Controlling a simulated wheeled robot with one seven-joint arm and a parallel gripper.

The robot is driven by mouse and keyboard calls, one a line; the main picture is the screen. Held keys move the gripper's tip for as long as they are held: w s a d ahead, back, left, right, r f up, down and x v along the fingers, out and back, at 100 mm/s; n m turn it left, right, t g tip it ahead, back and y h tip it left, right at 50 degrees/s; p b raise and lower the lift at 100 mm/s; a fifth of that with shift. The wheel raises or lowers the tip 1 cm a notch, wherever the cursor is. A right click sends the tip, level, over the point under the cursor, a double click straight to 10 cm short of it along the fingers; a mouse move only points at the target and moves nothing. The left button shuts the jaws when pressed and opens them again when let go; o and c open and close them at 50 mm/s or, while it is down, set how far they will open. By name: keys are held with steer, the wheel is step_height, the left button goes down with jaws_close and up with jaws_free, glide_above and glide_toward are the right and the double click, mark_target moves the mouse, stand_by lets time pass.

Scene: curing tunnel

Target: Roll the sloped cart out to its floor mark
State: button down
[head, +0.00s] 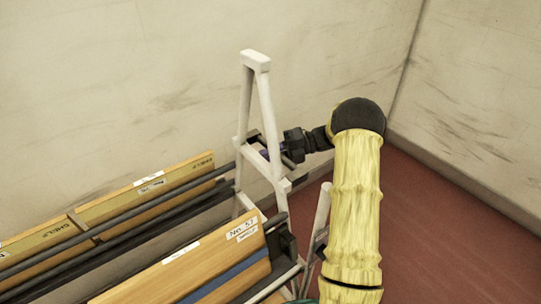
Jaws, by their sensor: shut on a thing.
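The sloped cart (262,98) shows a white A-shaped end frame, with long dark rails and sloped rows of wooden panels running to the lower left. My gripper (272,153) is at the A-frame, about halfway up, shut on what looks like a part of the frame's crossbar. The fingertips are small and partly hidden by the frame. My arm, in a yellow sleeve, comes up from the bottom right. The cart's wheels and its far left end are out of view. No floor mark shows in this view.
A scuffed pale wall (90,80) stands close behind the cart and meets a second wall (480,110) in a corner at the right. The red floor (430,240) to the right of my arm is clear. Several panels carry white labels.

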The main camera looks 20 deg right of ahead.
steer(key=shift+d, duration=0.25)
steer(key=c, duration=1.3)
jaws_free()
steer(key=shift+w+d+f, duration=0.1)
steer(key=shift+d, duration=0.05)
steer(key=s+d+r+p, duration=0.1)
steer(key=d+r, duration=0.2)
steer(key=d, duration=1.3)
steer(key=shift+s+d+r+p, duration=0.15)
steer(key=shift+d+p, duration=0.2)
step_height(320, 180, up, 10)
steer(key=p, duration=1)
